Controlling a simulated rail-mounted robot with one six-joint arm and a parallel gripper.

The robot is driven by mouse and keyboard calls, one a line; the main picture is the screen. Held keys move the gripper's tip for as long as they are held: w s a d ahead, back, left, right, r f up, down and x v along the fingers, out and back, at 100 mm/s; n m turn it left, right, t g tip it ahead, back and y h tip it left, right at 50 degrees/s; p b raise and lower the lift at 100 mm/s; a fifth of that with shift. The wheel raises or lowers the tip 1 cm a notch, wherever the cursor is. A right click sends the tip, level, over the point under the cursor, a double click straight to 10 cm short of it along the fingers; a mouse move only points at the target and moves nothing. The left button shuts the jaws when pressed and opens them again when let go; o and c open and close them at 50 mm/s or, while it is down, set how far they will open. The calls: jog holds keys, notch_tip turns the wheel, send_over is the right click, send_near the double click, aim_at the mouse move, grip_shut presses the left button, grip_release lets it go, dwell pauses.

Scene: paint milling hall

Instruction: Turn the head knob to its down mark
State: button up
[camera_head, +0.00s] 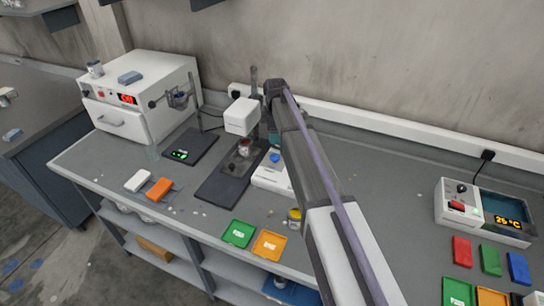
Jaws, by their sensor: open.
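A white mill head (242,116) sits on a dark upright post (254,80) above a black base (230,178). A small metal cup (245,147) shows under the head. A small dark round part (235,94) shows at the top of the head; I cannot tell whether it is the head knob, and no down mark can be read. My gripper (271,99) is open, at the far end of my arm, just right of the head. Its fingertips are hard to make out, and I cannot tell whether it touches anything. My arm hides what lies behind it.
A white oven (145,95) and a black plate (189,147) stand left. A white device (270,178) and a yellow-topped jar (294,216) lie close to my arm. Green (239,233) and orange (269,244) trays lie in front. A temperature unit (484,211) stands right.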

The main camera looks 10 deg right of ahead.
aim_at(275, 156)
notch_tip(275, 156, down, 11)
jog(key=b, duration=1.1)
jog(key=shift+f, duration=0.15)
jog(key=shift+r, duration=0.2)
jog(key=c, duration=0.9)
